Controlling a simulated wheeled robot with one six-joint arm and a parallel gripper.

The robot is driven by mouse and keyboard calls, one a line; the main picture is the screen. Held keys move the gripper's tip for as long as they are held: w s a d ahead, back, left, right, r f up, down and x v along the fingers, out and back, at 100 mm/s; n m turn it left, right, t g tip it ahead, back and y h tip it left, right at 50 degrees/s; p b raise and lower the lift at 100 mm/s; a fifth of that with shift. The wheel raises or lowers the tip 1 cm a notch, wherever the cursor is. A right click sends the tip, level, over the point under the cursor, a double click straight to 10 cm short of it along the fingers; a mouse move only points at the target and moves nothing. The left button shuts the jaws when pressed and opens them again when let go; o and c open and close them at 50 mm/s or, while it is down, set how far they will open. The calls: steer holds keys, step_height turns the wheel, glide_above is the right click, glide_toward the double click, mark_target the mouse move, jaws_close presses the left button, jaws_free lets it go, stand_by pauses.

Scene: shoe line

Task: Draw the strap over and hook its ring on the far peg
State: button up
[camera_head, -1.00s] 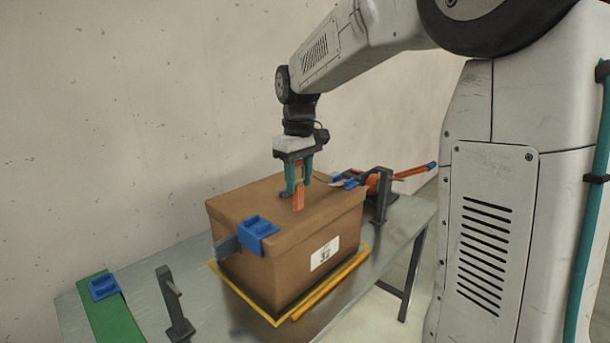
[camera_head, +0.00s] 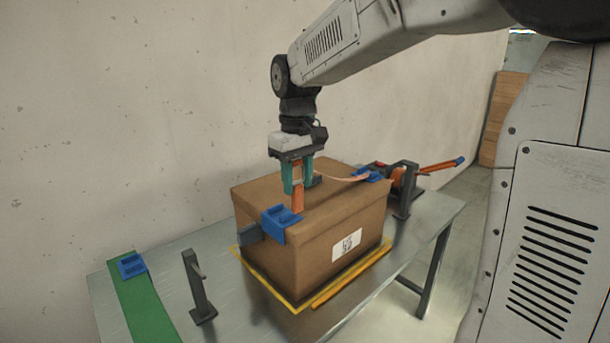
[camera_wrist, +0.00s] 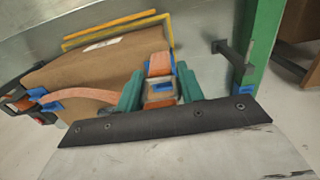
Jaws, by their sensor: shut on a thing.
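The orange strap (camera_head: 345,179) runs from a reel unit (camera_head: 403,188) at the right, over a blue corner guard (camera_head: 368,175), to my gripper (camera_head: 299,182). My gripper's teal fingers are shut on the strap's end above the cardboard box (camera_head: 345,218). An orange end piece (camera_head: 297,201) hangs below the fingers, close to a second blue guard (camera_head: 282,223) on the box's left edge. In the wrist view, a ring-like metal piece (camera_wrist: 159,88) shows between the fingers, partly hidden. The far peg (camera_head: 198,285) is a dark post with a short pin, left of the box and empty.
The box sits inside a yellow frame (camera_head: 268,292) on a metal table (camera_head: 430,215). A green strip (camera_head: 140,305) with a blue part (camera_head: 132,265) lies at the table's left. A grey block (camera_head: 250,233) sticks out from the box's left side. Bare table separates box and post.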

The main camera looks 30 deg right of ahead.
mark_target(196, 267)
steer(key=shift+s+a, duration=1.95)
steer(key=shift+a, duration=3.05)
steer(key=shift+s+a, duration=1.95)
steer(key=shift+a, duration=3.05)
steer(key=shift+f, duration=9.25)
steer(key=shift+w+a+f, duration=0.1)
steer(key=shift+w+a, duration=0.4)
steer(key=shift+w, duration=1.1)
steer(key=shift+w+a+f, duration=0.15)
steer(key=shift+w+a, duration=0.3)
steer(key=shift+w, duration=1.1)
steer(key=shift+w+a+f, duration=0.1)
steer(key=shift+w+a, duration=0.4)
steer(key=shift+w, duration=1.1)
steer(key=shift+w+a+f, duration=0.2)
steer(key=shift+w+f, duration=0.25)
steer(key=shift+w, duration=0.25)
steer(key=o, duration=1.1)
